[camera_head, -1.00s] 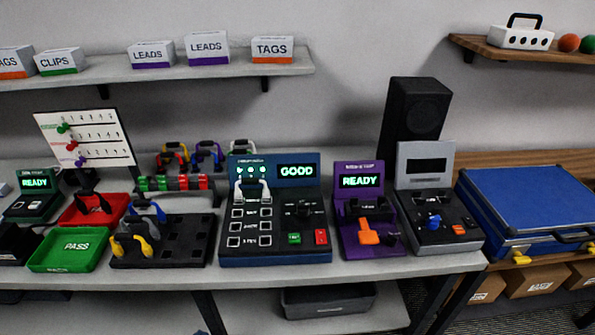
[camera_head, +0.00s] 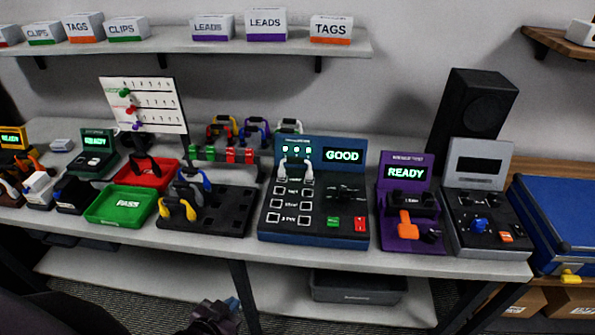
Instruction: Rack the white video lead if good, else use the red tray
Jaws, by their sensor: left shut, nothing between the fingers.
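A white lead (camera_head: 293,169) sits on the upper left of the blue tester (camera_head: 348,241), whose screen reads GOOD. A rack (camera_head: 222,156) behind the tester holds red, blue-purple and white leads above green and red blocks. My left gripper (camera_head: 229,306) is low at the bottom edge, in front of and below the table, shut and away from the white lead. My right gripper is out of view.
The green PASS tray (camera_head: 120,206) and a black holder (camera_head: 225,213) with yellow and grey-blue leads stand left of the tester. A purple tester (camera_head: 407,232) reading READY and a grey device (camera_head: 482,225) stand right. A blue case (camera_head: 560,215) is at the far right.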

